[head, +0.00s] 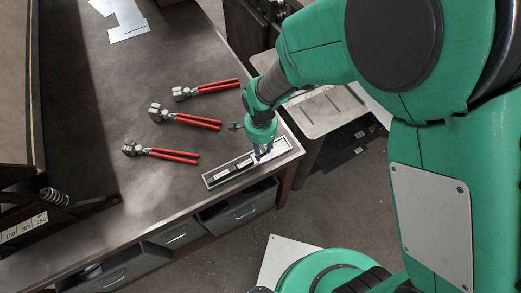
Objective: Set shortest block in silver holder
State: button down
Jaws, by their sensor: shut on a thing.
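The silver holder (284,146) is a long, shallow tray lying at an angle near the table's front right corner. Dark blocks (226,171) lie in a row in its left and middle part, with light gaps between them. Its right end looks light and bare. My gripper (263,155) points down over the right half of the holder, with its fingertips low, at or just above the tray. It is shut on a small block, which the fingers mostly hide. I cannot tell the block's length or whether it touches the holder's floor.
Several red-handled pliers-like tools (186,121) lie on the dark table (90,160) left of my gripper. Pale metal sheets (124,22) lie at the back. A spring and a numbered rack (25,228) stand at the left. A grey cart (325,108) stands beyond the table's right edge.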

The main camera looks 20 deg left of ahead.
aim_at(263, 150)
jog(key=m, duration=0.3)
jog(key=w+r+m+p, duration=0.1)
jog(key=m, duration=0.4)
jog(key=w+m+p, duration=0.1)
jog(key=shift+a+r+m, duration=0.1)
jog(key=shift+r+m, duration=0.25)
jog(key=shift+m, duration=0.05)
jog(key=m, duration=0.3)
jog(key=w+m+p, duration=0.1)
jog(key=m, duration=0.2)
jog(key=r+m, duration=0.1)
jog(key=m, duration=0.1)
jog(key=shift+w+r+m+p, duration=0.1)
jog(key=shift+w+m+p, duration=0.15)
jog(key=shift+m+p, duration=0.15)
jog(key=shift+f, duration=0.2)
jog(key=shift+f+b, duration=2.75)
jog(key=shift+f, duration=1.85)
